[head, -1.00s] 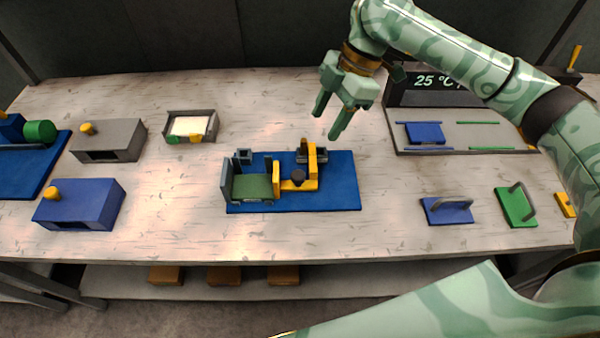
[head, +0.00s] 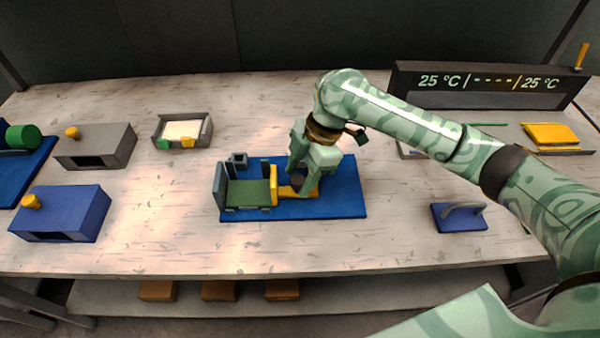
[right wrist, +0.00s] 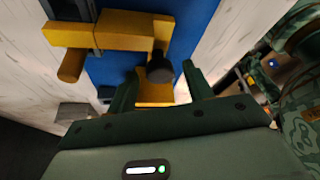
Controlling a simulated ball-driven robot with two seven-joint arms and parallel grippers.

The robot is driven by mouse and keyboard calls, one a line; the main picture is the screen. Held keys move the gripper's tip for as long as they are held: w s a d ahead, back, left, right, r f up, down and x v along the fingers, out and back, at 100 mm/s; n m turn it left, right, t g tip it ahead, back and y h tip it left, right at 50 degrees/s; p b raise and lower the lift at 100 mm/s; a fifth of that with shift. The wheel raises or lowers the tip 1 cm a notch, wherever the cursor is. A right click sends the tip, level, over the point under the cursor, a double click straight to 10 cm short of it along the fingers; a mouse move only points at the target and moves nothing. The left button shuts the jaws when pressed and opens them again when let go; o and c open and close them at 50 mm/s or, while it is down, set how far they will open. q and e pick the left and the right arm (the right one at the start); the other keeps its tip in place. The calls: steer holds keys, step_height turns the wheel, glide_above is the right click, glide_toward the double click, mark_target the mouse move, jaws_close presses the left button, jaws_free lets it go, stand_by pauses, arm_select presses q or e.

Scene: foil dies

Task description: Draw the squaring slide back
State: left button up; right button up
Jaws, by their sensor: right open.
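The squaring slide is a yellow piece (head: 284,191) with an upright yellow plate against the right end of a green block (head: 247,192), on the blue base (head: 345,203). In the right wrist view, a dark round knob (right wrist: 159,68) stands on its yellow plate (right wrist: 155,95). My right gripper (head: 301,185) is open and low over the slide, hiding much of it in the head view. In the right wrist view, its fingertips (right wrist: 161,74) are on either side of the knob, with no clear contact. My left gripper is not in view.
A grey wall (head: 221,190) borders the green block's left end. A grey box (head: 97,146) and a blue box (head: 62,214) stand left; a tray (head: 183,130) lies behind. A blue handled plate (head: 459,217) lies right. Bench in front of the base is clear.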

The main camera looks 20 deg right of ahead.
jaws_close()
steer(key=shift+s+d+r+p, duration=0.1)
steer(key=shift+d+r+p, duration=0.05)
steer(key=shift+d+p, duration=0.15)
steer(key=d+p, duration=0.1)
steer(key=d, duration=0.1)
steer(key=s+d+p, duration=0.1)
steer(key=d+p, duration=0.3)
steer(key=shift+s+d+r, duration=0.1)
steer(key=shift+s, duration=0.3)
steer(key=shift+d, duration=0.15)
steer(key=shift+f, duration=0.3)
steer(key=shift+c, duration=1.1)
jaws_free()
steer(key=shift+o, duration=1.1)
steer(key=shift+s+d, duration=0.1)
steer(key=shift+d, duration=0.05)
